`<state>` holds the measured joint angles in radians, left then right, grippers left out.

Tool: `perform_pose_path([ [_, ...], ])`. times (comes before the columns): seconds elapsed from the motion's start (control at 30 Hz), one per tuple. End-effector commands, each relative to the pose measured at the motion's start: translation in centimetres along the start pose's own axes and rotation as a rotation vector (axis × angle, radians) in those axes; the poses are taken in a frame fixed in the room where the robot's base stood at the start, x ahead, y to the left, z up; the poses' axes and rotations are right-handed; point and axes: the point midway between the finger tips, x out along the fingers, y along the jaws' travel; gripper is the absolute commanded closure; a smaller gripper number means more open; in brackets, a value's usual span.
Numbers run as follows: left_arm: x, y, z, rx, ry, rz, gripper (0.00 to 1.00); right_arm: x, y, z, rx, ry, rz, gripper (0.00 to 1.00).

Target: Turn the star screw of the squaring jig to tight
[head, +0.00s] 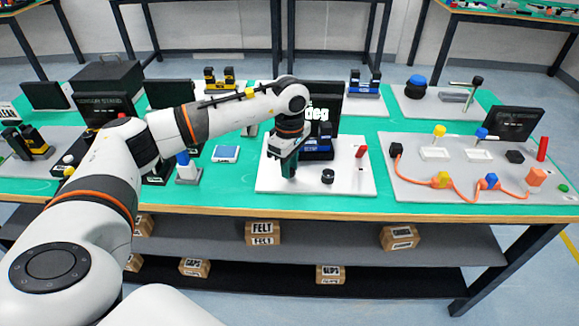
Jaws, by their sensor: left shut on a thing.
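The squaring jig appears to be the white board (345,186) on the green table, with a dark blue and black block (319,147) at its back and a display reading "deg" (322,108) behind. My left gripper (289,172) points down over the board's left part, in front of and left of the block. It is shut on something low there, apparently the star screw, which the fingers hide. The screw's turn position cannot be seen. A black round knob (327,176) stands apart to the right. My right gripper is not in view.
A red-topped lever (361,152) stands at the board's right. A grey board (455,192) with an orange cable (463,183) and coloured plugs lies further right.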

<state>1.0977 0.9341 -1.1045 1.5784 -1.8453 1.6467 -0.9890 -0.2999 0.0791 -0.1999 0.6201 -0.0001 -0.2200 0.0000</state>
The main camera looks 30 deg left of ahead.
Motion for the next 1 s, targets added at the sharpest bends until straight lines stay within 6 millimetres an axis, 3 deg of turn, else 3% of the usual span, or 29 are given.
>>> perform_pose_path([
  [0.63, -0.23, -0.13, 0.05, 0.048, 0.001, -0.005, 0.99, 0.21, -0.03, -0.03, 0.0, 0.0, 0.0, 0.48],
  [0.67, -0.23, -0.13, 0.05, 0.048, 0.001, -0.005, 0.73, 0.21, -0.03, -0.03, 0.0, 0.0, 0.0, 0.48],
  [0.77, -0.2, -0.11, 0.04, 0.048, 0.001, -0.005, 0.56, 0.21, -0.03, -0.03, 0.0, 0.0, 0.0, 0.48],
  [1.0, -0.09, -0.06, 0.02, 0.049, 0.001, -0.002, 0.54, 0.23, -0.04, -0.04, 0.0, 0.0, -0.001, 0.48],
])
